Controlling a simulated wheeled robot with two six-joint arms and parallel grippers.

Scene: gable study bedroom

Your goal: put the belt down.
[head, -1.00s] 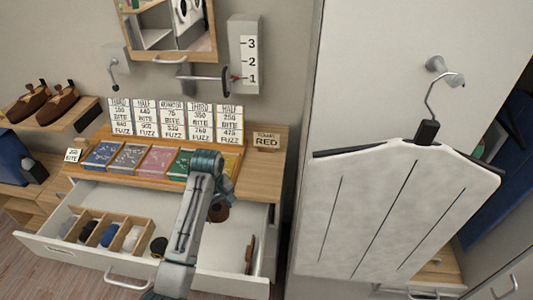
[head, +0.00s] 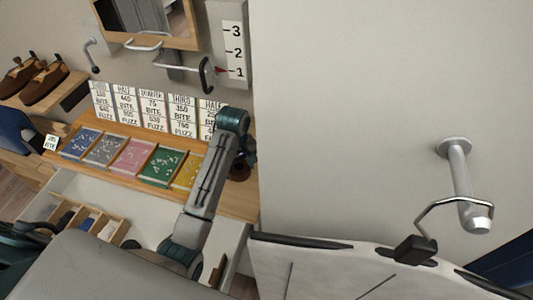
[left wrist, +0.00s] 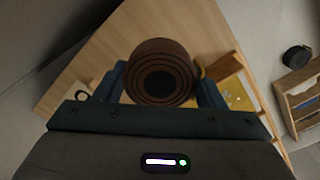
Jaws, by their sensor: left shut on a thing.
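My left gripper (left wrist: 163,88) is shut on a rolled brown belt (left wrist: 160,75). In the left wrist view the coil sits between the two blue fingers, with its spiral end facing the camera. The pale wooden dresser top (left wrist: 100,62) shows behind it. In the head view the belt (head: 240,168) is a dark brown patch at the right end of the dresser top, partly hidden by my left arm. I cannot tell whether it touches the wood. My right gripper is not in view.
Several coloured trays, including a green one (head: 161,165), line the dresser top left of my arm, with price cards (head: 127,100) behind. Below is an open drawer (head: 70,185) with a divided wooden organiser (head: 108,228).

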